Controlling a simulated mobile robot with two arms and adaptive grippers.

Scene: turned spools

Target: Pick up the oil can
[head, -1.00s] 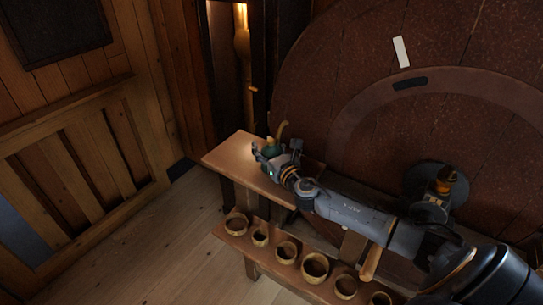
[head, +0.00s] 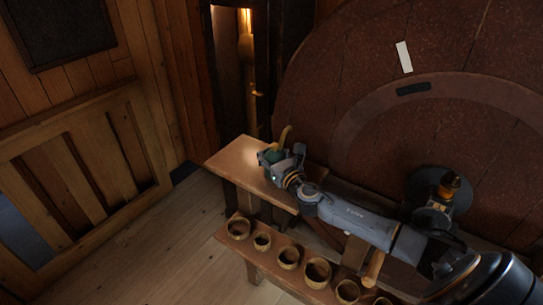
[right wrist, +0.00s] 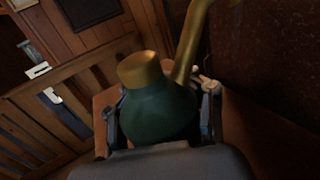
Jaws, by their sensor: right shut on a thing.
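The oil can has a dark green round body, a brass cap and a curved brass spout. In the right wrist view the oil can (right wrist: 160,108) sits between the two fingers, one on each side of its body. In the head view only its brass spout (head: 285,134) and a bit of green show behind my right gripper (head: 277,158). My right gripper is shut on the can, over the wooden bench top. I cannot tell whether the can's base touches the bench. My left gripper is not in view.
The wooden bench (head: 232,160) has bare surface to the left of the can. A lower shelf (head: 259,261) holds several small wooden cups. A large dark red disc (head: 390,110) stands close behind my right arm. A small tool with an orange top (head: 449,186) is beside the arm.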

